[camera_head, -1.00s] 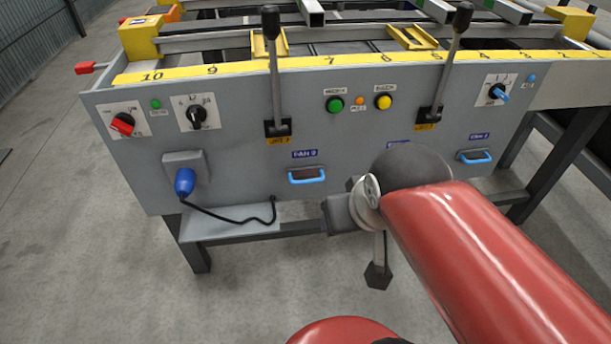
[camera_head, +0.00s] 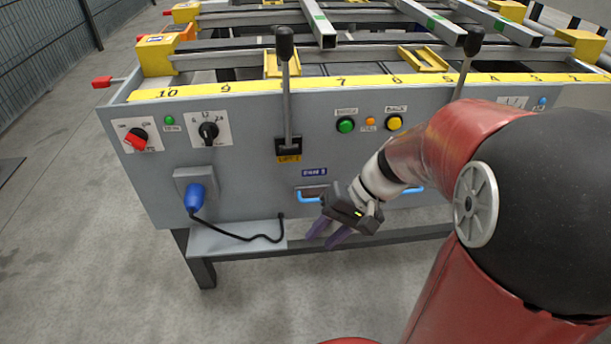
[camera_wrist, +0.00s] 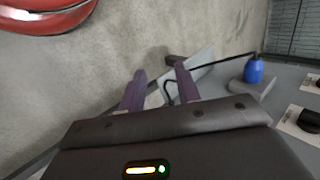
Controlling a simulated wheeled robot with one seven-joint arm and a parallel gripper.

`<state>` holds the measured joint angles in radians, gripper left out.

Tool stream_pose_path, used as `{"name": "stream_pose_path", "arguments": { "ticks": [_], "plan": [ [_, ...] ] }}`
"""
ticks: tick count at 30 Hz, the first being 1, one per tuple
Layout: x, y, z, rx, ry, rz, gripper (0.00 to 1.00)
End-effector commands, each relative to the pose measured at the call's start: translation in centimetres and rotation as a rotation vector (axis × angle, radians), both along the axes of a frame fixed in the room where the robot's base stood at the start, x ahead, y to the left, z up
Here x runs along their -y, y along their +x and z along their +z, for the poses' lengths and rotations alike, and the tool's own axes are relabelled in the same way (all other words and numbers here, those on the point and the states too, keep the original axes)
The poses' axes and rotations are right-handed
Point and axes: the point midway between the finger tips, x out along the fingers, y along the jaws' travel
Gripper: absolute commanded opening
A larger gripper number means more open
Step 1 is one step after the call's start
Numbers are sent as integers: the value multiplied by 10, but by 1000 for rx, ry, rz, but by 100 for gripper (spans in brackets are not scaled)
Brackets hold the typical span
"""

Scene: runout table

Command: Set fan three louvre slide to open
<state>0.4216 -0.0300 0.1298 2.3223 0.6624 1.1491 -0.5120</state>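The slide (camera_head: 310,194) below the blue fan label (camera_head: 314,172) has a light blue handle and a dark slot area; the label's small print seems to read FAN 3. The slide is on the grey front panel, and my gripper partly covers its right end. My gripper (camera_head: 321,240) is in front of the panel's lower edge, just below and right of that handle, pointing down and left. Its two purple fingers are apart with nothing between them; they also show spread in the wrist view (camera_wrist: 158,76). I cannot tell the slide's position.
A blue plug (camera_head: 194,197) with a black cable hangs left; it also shows in the wrist view (camera_wrist: 254,70). A lever (camera_head: 287,95) rises above the slide. Knobs (camera_head: 208,132) and green (camera_head: 346,125) and yellow (camera_head: 394,123) buttons line the panel. My arm covers the right side.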

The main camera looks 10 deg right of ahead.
Motion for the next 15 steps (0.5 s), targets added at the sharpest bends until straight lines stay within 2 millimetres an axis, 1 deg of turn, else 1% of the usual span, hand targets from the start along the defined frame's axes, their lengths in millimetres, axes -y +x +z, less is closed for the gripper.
{"name": "stream_pose_path", "arguments": {
  "ticks": [1,5,9,12,15],
  "plan": [
    [4,13,-10,-30,94,-33,33],
    [14,46,-27,-36,335,-118,33],
    [36,82,-44,13,580,-242,33],
    [56,102,-55,68,711,-333,33],
    [72,116,-63,117,799,-402,33]
  ]
}}
